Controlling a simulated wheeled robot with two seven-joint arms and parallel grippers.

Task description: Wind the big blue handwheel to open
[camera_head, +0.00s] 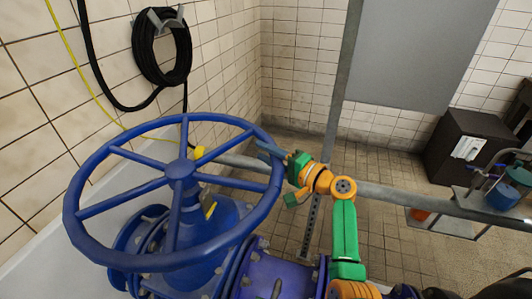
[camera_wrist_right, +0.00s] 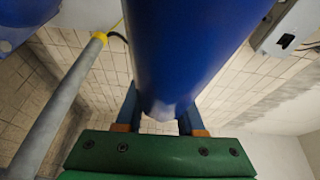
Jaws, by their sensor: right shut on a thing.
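The big blue handwheel (camera_head: 178,170) sits on a blue valve body (camera_head: 192,240) in the left half of the head view, with spokes running from hub to rim. My right gripper (camera_head: 270,153), on a green and orange arm, is at the rim's far right side. It is shut on the rim. In the right wrist view, the blue rim (camera_wrist_right: 185,50) fills the middle and passes between the two fingers of the gripper (camera_wrist_right: 160,122). My left gripper is not in view.
A grey pipe (camera_head: 400,195) runs behind the wheel and to the right. A coiled black hose (camera_head: 140,48) hangs on the tiled wall at upper left. A dark cabinet (camera_head: 460,145) stands at the right. Tiled floor (camera_head: 390,250) lies beyond the arm.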

